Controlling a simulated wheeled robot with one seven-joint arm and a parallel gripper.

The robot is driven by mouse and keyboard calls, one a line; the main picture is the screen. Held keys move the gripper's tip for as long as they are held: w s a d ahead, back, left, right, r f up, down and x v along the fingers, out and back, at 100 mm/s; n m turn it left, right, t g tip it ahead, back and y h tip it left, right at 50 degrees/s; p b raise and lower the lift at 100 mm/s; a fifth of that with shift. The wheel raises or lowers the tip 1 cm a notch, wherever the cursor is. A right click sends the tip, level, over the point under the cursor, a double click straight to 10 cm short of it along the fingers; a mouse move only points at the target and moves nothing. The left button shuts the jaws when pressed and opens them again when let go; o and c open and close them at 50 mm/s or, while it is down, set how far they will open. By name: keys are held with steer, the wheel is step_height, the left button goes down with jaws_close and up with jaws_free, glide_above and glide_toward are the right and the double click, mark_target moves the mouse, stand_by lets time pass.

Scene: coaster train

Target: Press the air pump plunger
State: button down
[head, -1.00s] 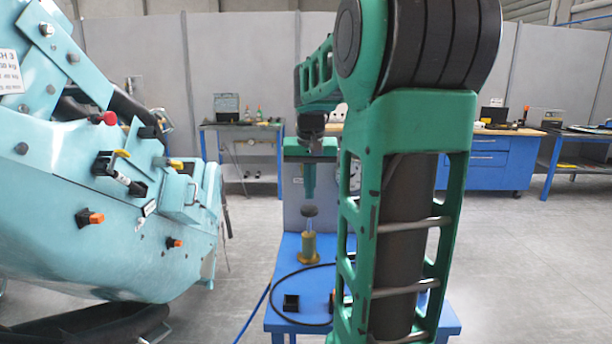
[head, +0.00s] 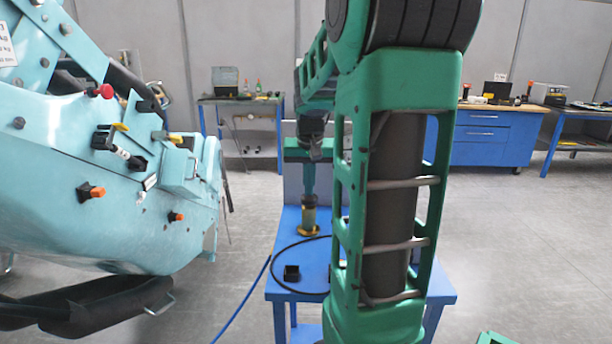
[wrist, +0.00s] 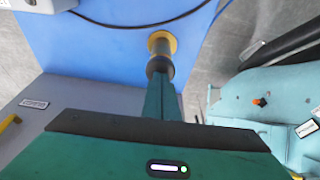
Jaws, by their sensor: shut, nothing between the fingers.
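The air pump is a brass cylinder (head: 308,220) standing upright on a blue table, with a dark round plunger knob (head: 309,201) on top. In the head view the knob sits right at the top of the cylinder. My gripper (head: 309,190) points straight down, its fingers shut and empty, with the tips at the knob and seemingly touching it. In the wrist view the fingers (wrist: 160,85) reach to the dark knob (wrist: 159,66), and the brass body (wrist: 162,43) shows beyond. The fingertips' exact contact with the knob is hard to make out.
The blue table (head: 410,292) carries a black hose and a small black box (head: 291,273). A large turquoise machine (head: 110,190) with knobs and levers stands close on the left. A blue cabinet (head: 490,138) is far back right. My arm hides the table's middle.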

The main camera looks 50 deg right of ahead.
steer(key=shift+s+a+f, duration=0.1)
steer(key=shift+s+f, duration=0.05)
steer(key=shift+f, duration=0.25)
steer(key=shift+r, duration=0.25)
steer(key=w+d+v, duration=0.1)
steer(key=v, duration=1.3)
steer(key=shift+r, duration=0.2)
steer(key=shift+w, duration=0.1)
